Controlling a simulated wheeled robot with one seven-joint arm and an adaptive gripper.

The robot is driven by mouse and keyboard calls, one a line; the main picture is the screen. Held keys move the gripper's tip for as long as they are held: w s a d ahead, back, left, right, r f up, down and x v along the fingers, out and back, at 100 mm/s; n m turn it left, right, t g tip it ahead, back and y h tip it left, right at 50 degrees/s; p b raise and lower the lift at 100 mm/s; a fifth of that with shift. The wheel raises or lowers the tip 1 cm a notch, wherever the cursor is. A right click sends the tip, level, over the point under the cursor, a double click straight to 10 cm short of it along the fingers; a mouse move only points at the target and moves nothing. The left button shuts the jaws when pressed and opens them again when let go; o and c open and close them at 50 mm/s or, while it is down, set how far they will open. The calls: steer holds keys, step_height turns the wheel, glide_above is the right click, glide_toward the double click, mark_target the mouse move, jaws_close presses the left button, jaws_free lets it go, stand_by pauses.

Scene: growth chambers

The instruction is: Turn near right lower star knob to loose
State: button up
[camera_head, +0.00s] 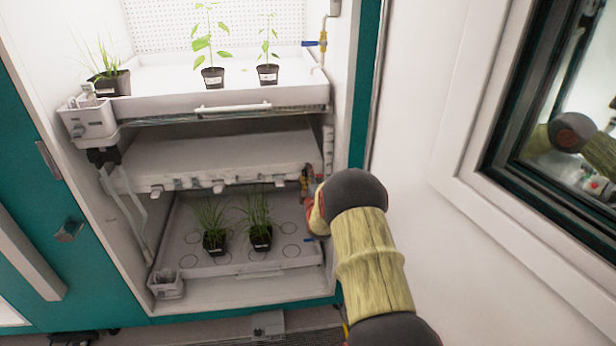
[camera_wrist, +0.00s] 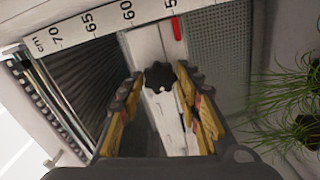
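A black star knob (camera_wrist: 159,75) shows in the wrist view, on a white upright strip (camera_wrist: 158,40) below a red mark. My gripper (camera_wrist: 161,82) is open, with one yellow-padded finger on each side of the knob in the picture. A gap shows between the knob and the right finger; the left fingertip appears very close to it. I cannot tell whether it touches or how deep the knob sits between the fingers. In the head view my gripper (camera_head: 308,186) is at the right end of the middle shelf, partly behind my arm, and the knob is hidden there.
The middle shelf (camera_head: 220,158) is empty. The lower tray (camera_head: 190,262) holds two grassy pots (camera_head: 261,238). The upper tray (camera_head: 160,105) carries several potted plants. A scale (camera_wrist: 100,22) crosses the top of the wrist view. A window (camera_head: 540,110) is at the right.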

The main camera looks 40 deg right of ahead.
steer(key=o, duration=0.4)
steer(key=shift+c, duration=0.2)
steer(key=v, duration=1.2)
steer(key=shift+f, duration=0.1)
